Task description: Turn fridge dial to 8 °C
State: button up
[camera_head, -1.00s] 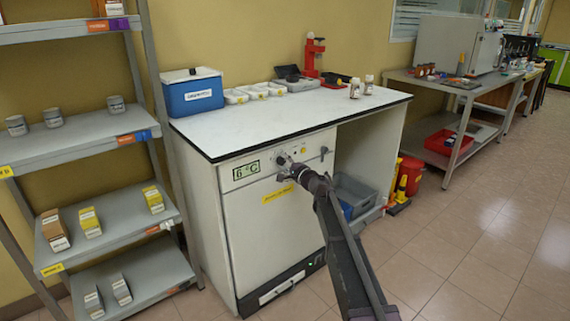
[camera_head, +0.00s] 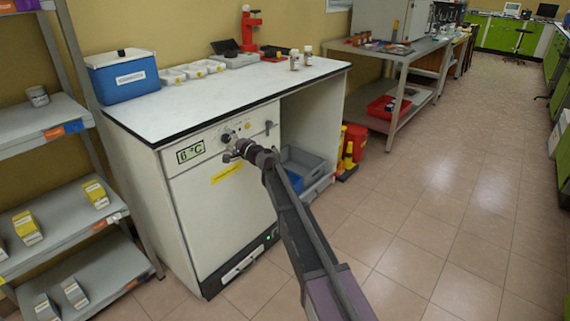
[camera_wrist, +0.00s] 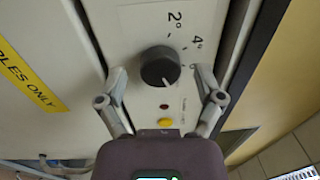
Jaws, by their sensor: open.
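The white fridge (camera_head: 215,215) stands under the counter, and its green display (camera_head: 190,151) appears to read 6 °C. In the wrist view, its round black dial (camera_wrist: 159,66) has a pale pointer line toward the lower right. Printed marks 2° (camera_wrist: 175,19) and 4° (camera_wrist: 197,41) show above and right of it; other marks are hard to read. My gripper (camera_wrist: 160,74) is open, with one finger on each side of the dial and gaps visible between. In the head view, my gripper (camera_head: 232,153) is at the fridge's control panel and partly covers it.
A red light (camera_wrist: 164,106) and a yellow button (camera_wrist: 165,122) sit below the dial in the wrist view. A yellow label (camera_head: 227,173) is on the fridge door. A grey shelf rack (camera_head: 75,265) stands left; open floor (camera_head: 440,220) lies right.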

jog(key=n, duration=0.4)
jog(key=shift+n, duration=0.4)
jog(key=n, duration=0.4)
jog(key=shift+r+g, duration=0.1)
jog(key=shift+g, duration=0.2)
jog(key=n+p, duration=0.1)
jog(key=n, duration=0.7)
jog(key=s+d+r+m+g+h+p, duration=0.1)
jog(key=s+d+r+g+h+p, duration=0.1)
jog(key=s+d+p, duration=0.6)
jog(key=s+d+r+g+h+p, duration=0.2)
jog(key=s+d+p, duration=0.7)
jog(key=s+d, duration=0.5)
jog(key=g+h, duration=0.1)
jog(key=g, duration=0.1)
jog(key=shift+s+d+r+m+g+h, duration=0.15)
jog(key=shift+s+m+g+h, duration=0.15)
jog(key=shift+m+g+h, duration=0.1)
dwell(0.3)
dwell(0.4)
